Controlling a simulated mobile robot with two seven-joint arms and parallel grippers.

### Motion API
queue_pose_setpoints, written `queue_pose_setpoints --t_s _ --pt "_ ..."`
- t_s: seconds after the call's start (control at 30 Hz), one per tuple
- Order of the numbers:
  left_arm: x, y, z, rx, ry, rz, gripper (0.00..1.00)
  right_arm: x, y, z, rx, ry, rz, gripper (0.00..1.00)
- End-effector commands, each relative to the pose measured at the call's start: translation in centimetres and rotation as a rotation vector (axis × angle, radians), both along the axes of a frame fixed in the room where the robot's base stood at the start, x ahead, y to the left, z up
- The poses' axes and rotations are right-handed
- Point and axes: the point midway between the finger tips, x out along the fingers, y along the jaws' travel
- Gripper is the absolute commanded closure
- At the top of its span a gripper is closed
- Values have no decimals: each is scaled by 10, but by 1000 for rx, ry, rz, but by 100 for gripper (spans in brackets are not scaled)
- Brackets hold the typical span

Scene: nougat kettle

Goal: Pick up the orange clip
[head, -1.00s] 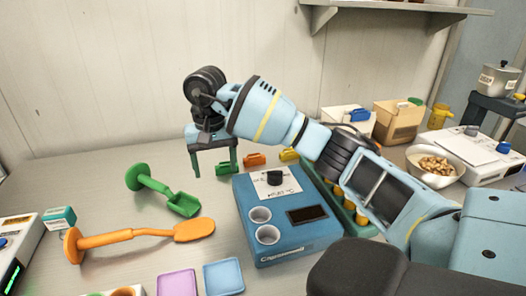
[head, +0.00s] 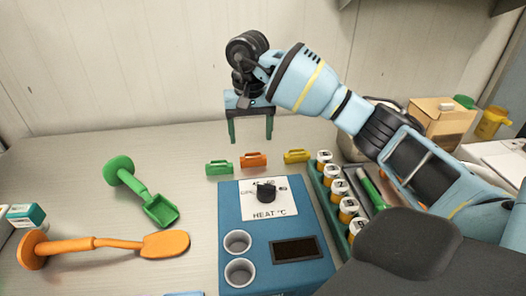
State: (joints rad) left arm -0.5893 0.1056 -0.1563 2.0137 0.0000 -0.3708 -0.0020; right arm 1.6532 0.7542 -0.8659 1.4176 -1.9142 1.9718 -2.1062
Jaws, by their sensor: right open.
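The orange clip (head: 253,160) lies on the table behind the blue heater box, between a green clip (head: 219,168) on its left and a yellow clip (head: 297,156) on its right. My right gripper (head: 251,140) is open and empty. Its two green fingers point down, above and behind the orange clip in the picture, and do not touch it. My left gripper is out of view.
The blue heater box (head: 228,203) with a black knob and two cups stands in front of the clips. A green rack (head: 325,202) of small jars is to the right. A green scoop (head: 143,190) and an orange spatula (head: 110,244) lie left. The table behind the clips is clear.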

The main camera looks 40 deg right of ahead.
Motion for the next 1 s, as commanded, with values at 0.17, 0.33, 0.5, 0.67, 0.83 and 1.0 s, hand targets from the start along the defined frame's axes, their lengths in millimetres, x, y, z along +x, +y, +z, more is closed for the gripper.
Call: queue_pose_setpoints --t_s 0.17,0.33,0.5,0.67,0.83,1.0 --pt "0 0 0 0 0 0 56 0 0 0 0 0 1 31" --pt "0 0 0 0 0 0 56 0 0 -2 0 0 0 31" --pt "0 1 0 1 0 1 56 -1 0 -17 1 3 1 31" --pt "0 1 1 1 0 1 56 0 0 -26 0 0 1 31" --pt "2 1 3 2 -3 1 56 -1 0 -33 1 1 0 31" --pt "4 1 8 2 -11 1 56 -2 -1 -56 1 2 0 31"
